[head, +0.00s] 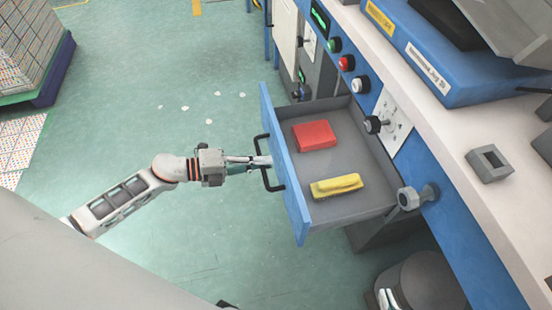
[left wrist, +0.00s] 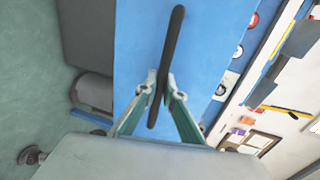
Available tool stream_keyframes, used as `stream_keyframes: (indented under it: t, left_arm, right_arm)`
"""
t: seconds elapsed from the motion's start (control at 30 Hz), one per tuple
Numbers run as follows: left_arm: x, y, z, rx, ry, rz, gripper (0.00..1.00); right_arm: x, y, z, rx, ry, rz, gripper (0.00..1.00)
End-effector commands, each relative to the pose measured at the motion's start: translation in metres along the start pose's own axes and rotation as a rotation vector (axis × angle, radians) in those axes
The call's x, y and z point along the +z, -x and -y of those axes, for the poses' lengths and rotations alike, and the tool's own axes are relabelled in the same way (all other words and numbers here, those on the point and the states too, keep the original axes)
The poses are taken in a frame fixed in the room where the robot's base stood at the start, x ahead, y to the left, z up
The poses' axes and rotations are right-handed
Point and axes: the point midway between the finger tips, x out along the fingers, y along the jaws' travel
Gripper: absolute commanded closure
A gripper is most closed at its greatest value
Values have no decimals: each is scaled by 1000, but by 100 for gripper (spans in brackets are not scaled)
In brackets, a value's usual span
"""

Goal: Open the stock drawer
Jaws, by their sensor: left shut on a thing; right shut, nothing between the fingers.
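The stock drawer (head: 352,208) stands pulled out from the blue workbench in the head view, its grey inside showing. Its blue front panel (head: 284,165) faces left and carries a black bar handle (head: 266,176). My left gripper (head: 262,161) is shut on this handle. In the left wrist view the handle (left wrist: 172,60) runs between the two fingertips (left wrist: 158,90), with the blue drawer front (left wrist: 140,40) behind it. I cannot make out my right gripper in either view.
A red block (head: 314,135) and a yellow block (head: 336,186) lie inside the drawer. Buttons and knobs (head: 408,199) stick out of the bench front near the drawer. A dark rounded object (head: 425,282) stands below right. Green floor (head: 150,110) left of the drawer is mostly clear.

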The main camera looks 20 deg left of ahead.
Motion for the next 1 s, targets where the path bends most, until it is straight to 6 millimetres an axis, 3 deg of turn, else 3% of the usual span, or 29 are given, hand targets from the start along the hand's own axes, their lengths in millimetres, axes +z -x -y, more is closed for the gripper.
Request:
stream_keyframes:
  t: [0.53,0.57,0.6,1.0]
  left_arm:
    - [0,8,-2,-1,0,0,100]
    - [0,8,-2,-1,0,0,84]
    - [0,8,-2,-1,0,0,75]
    - [0,12,-2,1,0,0,75]
  right_arm:
    - [-4,0,0,1,0,-7,100]
    - [-4,0,0,1,0,-7,100]
    - [-4,0,0,1,0,-7,100]
    - [-6,-1,-1,3,-2,-11,100]
